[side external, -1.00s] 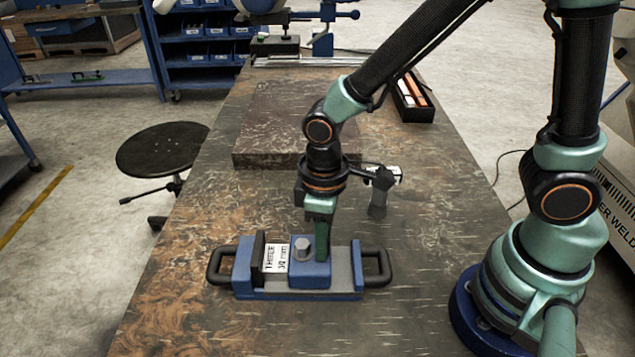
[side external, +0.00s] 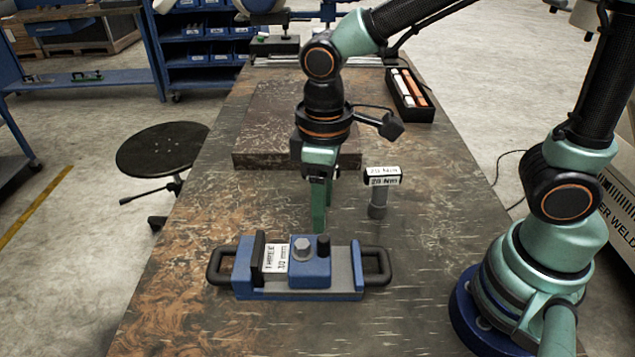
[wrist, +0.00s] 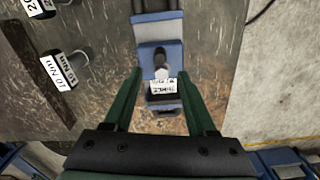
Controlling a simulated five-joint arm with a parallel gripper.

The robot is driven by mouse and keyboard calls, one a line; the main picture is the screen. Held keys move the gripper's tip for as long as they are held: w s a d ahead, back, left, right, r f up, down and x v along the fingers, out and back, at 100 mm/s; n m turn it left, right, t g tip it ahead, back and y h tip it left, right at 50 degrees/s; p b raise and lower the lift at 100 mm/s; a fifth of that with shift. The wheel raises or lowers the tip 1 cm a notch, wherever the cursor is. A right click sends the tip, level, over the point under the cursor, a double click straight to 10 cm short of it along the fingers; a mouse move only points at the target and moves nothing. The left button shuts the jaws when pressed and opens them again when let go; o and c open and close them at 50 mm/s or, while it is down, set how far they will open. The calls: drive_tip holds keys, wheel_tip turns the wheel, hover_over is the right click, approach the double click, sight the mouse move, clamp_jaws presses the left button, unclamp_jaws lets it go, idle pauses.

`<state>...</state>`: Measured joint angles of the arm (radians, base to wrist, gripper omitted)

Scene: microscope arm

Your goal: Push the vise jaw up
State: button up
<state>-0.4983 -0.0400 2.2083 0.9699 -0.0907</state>
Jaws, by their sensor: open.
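The blue vise (side external: 300,268) lies on the bench with a black loop handle at each end. Its blue sliding jaw (side external: 310,266) carries a silver hex bolt and a black peg. A white label reading "THREE 30 mm" (side external: 276,258) sits between this jaw and the dark plate at left. In the wrist view the jaw (wrist: 160,58) shows ahead, between the fingers in the picture. My gripper (side external: 319,222) points down, above and just behind the vise, apart from it. It also shows in the wrist view (wrist: 160,98), with green fingers spread and nothing held.
A grey tool with a "20 Nm" label (side external: 380,188) stands right of my gripper. A dark slab (side external: 285,125) lies behind it. A black tray (side external: 412,95) with rods is at the back right. The bench left of the vise is clear.

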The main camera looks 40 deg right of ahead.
drive_tip(key=shift+r, duration=2.05)
drive_tip(key=d+r+m+t, duration=0.2)
drive_tip(key=d+m, duration=0.1)
drive_tip(key=d, duration=0.4)
drive_tip(key=d+r+m+t, duration=0.3)
drive_tip(key=d, duration=0.5)
drive_tip(key=shift+w+d+m+t, duration=0.15)
drive_tip(key=shift+w+m+t, duration=0.15)
drive_tip(key=shift+m, duration=0.1)
